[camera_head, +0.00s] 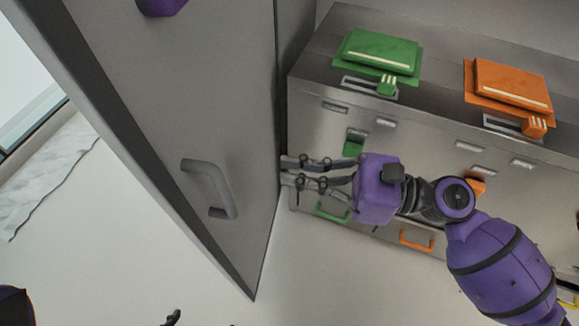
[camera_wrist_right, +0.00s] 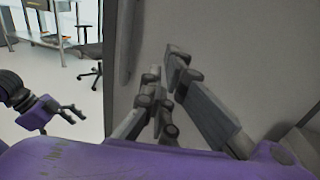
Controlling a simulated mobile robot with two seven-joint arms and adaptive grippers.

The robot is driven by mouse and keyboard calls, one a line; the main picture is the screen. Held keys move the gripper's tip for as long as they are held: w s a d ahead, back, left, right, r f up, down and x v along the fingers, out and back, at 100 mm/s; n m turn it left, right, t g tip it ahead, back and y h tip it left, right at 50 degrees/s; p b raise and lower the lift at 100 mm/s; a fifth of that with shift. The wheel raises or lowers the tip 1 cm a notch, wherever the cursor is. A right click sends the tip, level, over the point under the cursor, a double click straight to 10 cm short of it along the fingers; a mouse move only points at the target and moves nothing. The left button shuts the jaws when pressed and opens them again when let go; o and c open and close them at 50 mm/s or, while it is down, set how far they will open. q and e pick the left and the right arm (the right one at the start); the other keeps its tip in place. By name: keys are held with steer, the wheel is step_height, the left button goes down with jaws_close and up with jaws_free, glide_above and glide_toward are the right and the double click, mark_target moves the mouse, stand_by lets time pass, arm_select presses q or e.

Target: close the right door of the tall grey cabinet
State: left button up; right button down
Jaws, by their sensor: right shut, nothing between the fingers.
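The cabinet interior is hidden.
A metal counter (camera_head: 440,130) with drawers stands behind my right arm. The floor (camera_head: 330,275) in front is clear. A chair (camera_wrist_right: 90,50) shows far off in the wrist view.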

mark_target(212, 162)
steer(key=a, duration=0.3)
steer(key=w+a+p, duration=0.1)
steer(key=a, duration=0.2)
steer(key=a+p, duration=0.1)
steer(key=a, duration=0.3)
steer(key=shift+w+r, duration=0.1)
steer(key=shift+w, duration=0.3)
arm_select(q)
steer(key=shift+w+r, duration=0.3)
steer(key=shift+r, duration=0.35)
steer(key=shift+w+r, duration=0.25)
steer(key=shift+r, duration=0.35)
arm_select(e)
steer(key=shift+w+a, duration=0.1)
steer(key=shift+a, duration=0.5)
arm_select(q)
steer(key=shift+w, duration=0.1)
